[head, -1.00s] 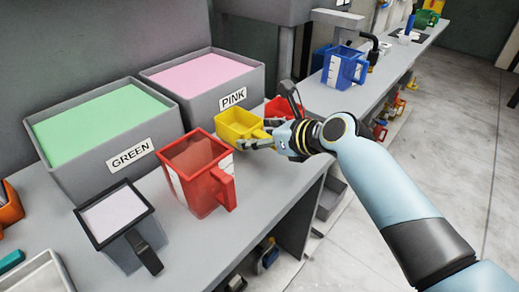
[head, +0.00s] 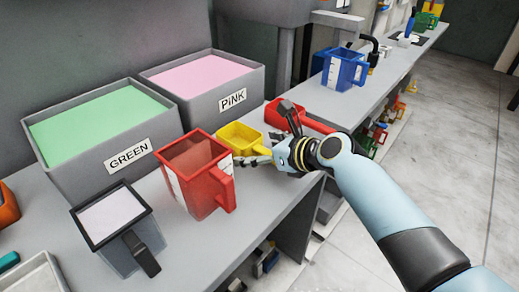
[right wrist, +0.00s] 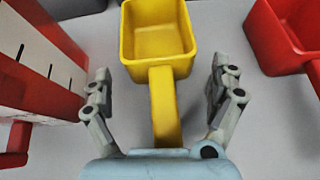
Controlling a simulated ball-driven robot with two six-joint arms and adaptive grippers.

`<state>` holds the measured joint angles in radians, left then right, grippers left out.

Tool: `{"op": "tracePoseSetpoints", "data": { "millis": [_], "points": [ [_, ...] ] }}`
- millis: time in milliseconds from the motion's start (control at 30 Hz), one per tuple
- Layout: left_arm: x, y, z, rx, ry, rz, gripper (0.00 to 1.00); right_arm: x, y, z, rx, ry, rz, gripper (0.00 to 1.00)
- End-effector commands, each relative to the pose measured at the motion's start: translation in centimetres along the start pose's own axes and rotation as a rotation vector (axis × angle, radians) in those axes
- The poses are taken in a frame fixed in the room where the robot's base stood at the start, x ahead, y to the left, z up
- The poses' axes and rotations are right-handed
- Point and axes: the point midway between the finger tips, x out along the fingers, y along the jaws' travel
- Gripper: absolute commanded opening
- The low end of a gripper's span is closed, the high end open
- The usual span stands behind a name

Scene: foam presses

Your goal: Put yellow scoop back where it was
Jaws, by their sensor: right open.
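The yellow scoop (head: 240,138) rests on the grey counter in front of the pink bin, between the red pitcher and the red scoop. In the right wrist view the yellow scoop (right wrist: 158,38) has its empty cup at the top and its handle running down between my fingers. My right gripper (head: 268,150) is open, with one finger on each side of the handle and a gap on both sides. It also shows in the right wrist view (right wrist: 160,95). My left gripper is not in view.
A red pitcher (head: 196,178) stands close to the left of the yellow scoop. A red scoop (head: 285,115) lies just to its right. The PINK bin (head: 202,88) and GREEN bin (head: 100,135) stand behind. A blue pitcher (head: 345,70) stands farther right along the counter.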

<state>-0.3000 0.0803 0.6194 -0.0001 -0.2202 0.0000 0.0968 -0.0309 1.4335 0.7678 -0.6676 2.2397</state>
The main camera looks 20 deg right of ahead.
Motion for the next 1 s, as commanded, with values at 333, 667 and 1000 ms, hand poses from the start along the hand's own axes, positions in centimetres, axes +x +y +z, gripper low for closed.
{"op": "tracePoseSetpoints", "data": {
  "millis": [333, 667, 1000],
  "points": [
    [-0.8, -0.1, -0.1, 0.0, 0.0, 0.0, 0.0, -2.7, 0.0, 0.2, -0.001, 0.002, -0.001, 0.92],
    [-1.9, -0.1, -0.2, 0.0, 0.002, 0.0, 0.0, -9.9, 0.0, 0.3, -0.003, 0.002, 0.0, 0.92],
    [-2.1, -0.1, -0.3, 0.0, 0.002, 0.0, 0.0, -12.2, 0.0, 0.3, -0.001, 0.0, 0.0, 0.92]
  ]
}}
